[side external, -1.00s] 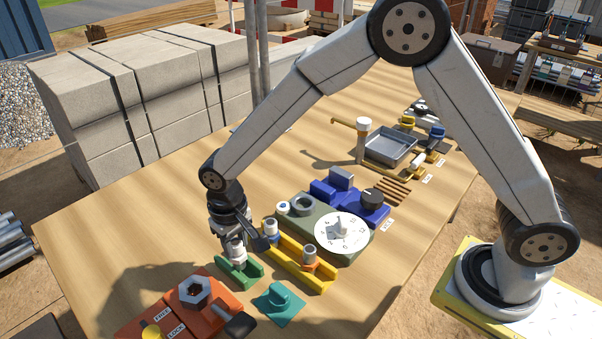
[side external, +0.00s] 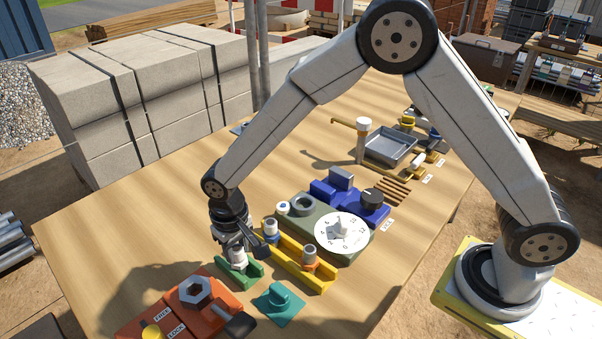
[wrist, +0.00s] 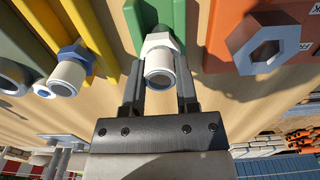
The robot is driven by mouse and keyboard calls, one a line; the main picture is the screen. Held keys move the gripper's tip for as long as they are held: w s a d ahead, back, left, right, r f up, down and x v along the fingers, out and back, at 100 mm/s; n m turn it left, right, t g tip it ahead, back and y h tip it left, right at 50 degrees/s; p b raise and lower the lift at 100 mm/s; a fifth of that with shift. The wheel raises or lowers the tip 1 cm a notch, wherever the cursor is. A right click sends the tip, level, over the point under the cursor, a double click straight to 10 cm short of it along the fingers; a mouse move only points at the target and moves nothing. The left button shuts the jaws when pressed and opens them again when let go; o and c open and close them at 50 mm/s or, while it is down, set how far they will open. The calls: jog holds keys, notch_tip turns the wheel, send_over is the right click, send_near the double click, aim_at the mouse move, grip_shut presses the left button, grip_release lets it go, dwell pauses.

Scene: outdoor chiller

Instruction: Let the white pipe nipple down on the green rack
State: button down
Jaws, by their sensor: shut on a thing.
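The white pipe nipple (wrist: 160,68) is upright between the two fingers of my gripper (wrist: 160,88), which is shut on it. In the side view my gripper (side external: 236,252) is low over the green rack (side external: 252,275), and the nipple (side external: 239,261) is at the rack, between its raised sides. I cannot tell whether its lower end touches the rack floor. The green rack (wrist: 178,14) also shows just past the nipple in the wrist view.
An orange fixture (side external: 206,318) with a hex socket (side external: 195,290) is in front, near a teal block (side external: 280,304). Table left of the gripper is clear.

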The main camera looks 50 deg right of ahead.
aim_at(236, 248)
grip_release()
dwell(0.4)
jog(key=shift+r, duration=3.5)
jog(key=shift+r, duration=0.1)
notch_tip(236, 248, up, 8)
jog(key=shift+d+f, duration=0.1)
jog(key=shift+f, duration=0.1)
